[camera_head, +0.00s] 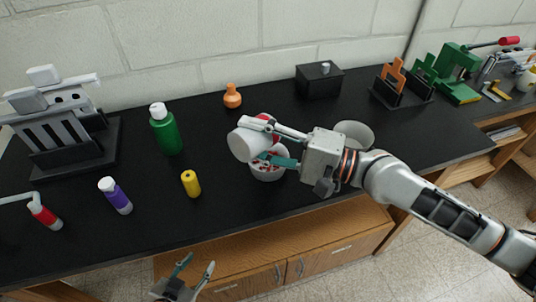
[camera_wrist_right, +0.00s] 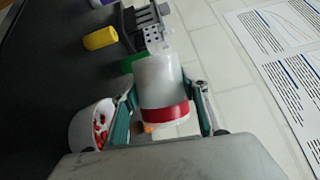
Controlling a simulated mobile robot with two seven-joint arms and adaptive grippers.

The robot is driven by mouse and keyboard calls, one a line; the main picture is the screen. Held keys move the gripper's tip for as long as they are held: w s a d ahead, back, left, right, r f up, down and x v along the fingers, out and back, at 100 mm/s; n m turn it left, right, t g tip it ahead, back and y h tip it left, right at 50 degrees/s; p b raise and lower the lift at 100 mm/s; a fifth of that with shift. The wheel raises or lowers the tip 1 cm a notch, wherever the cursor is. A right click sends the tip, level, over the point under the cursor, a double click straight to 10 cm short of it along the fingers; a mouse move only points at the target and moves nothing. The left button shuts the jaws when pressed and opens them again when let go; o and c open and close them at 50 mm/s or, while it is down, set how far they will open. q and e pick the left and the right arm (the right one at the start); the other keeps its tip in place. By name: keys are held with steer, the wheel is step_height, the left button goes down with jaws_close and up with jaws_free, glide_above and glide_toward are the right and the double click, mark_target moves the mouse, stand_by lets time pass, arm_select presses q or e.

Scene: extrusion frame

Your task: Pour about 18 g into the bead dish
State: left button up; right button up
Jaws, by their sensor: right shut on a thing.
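My right gripper (camera_head: 262,140) is shut on a whitish cup (camera_head: 244,146) with a red band. The cup is strongly tilted, its wide end to the left, above the bead dish (camera_head: 268,175). The white dish stands on the black bench, with red and pale beads visible inside. In the right wrist view, the cup (camera_wrist_right: 162,80) sits between both fingers, and the dish (camera_wrist_right: 84,122) with red beads is at the left. No falling beads can be made out. My left gripper (camera_head: 187,280) is open and empty, low in front of the bench.
A grey round container (camera_head: 354,134) stands behind my right wrist. A green bottle (camera_head: 166,130), orange flask (camera_head: 232,96), yellow cylinder (camera_head: 190,184), purple bottle (camera_head: 115,195) and black box (camera_head: 319,80) stand around. A rack (camera_head: 62,120) is at left. The bench front is mostly clear.

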steer(key=shift+w+d+r+m+y+b, duration=0.25)
steer(key=shift+r+m+y+b, duration=0.1)
steer(key=shift+m+b, duration=0.55)
stand_by(1.9)
